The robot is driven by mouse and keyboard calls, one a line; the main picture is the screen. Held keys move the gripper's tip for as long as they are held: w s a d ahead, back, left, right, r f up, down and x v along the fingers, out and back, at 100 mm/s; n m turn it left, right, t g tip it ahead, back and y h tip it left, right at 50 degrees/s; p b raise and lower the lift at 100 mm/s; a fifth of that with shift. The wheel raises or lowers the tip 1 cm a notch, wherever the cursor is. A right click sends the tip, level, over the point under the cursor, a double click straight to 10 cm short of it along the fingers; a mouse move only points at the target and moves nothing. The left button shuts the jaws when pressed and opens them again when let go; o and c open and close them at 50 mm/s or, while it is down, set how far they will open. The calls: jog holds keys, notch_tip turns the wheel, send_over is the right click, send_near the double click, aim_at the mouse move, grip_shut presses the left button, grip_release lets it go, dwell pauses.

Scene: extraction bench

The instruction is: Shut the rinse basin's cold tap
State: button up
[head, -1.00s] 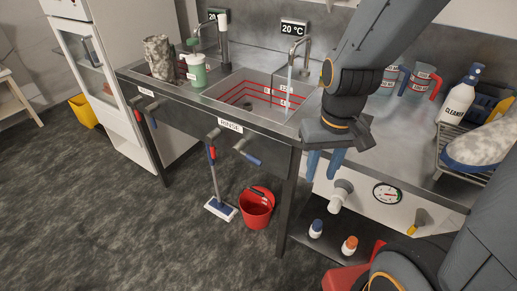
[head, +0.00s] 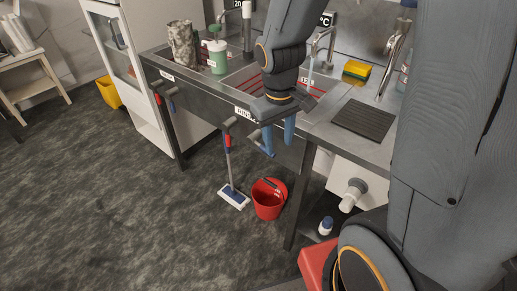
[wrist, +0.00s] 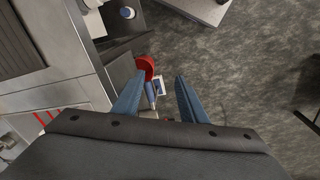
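The rinse basin (head: 241,80) has a white label (head: 243,112) on its front edge. Below hang two levers, one with a red grip (head: 228,142) and the cold tap's with a blue grip (head: 264,145). A pale stream of water (head: 311,72) falls from the basin's spout (head: 322,36). My gripper (head: 279,142) is open, its blue fingers pointing down just right of the blue grip. In the wrist view my fingers (wrist: 158,90) are apart; the blue grip (wrist: 151,92) shows beside the left finger. I cannot tell whether they touch.
A white pipe (head: 352,195) sticks out at the right.

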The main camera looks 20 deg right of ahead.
jog(key=w+a+f+n+h, duration=0.1)
jog(key=w+f+n, duration=0.35)
jog(key=w, duration=0.45)
jog(key=shift+m, duration=0.35)
jog(key=shift+w+d+f, duration=0.15)
jog(key=shift+d+f, duration=0.05)
jog(key=shift+f, duration=1.05)
jog(key=shift+w+d+f, duration=0.15)
jog(key=shift+f, duration=1.05)
jog(key=shift+w+d+f, duration=0.15)
jog(key=shift+d+f, duration=0.05)
jog(key=shift+f, duration=1.05)
jog(key=shift+c, duration=0.3)
grip_shut()
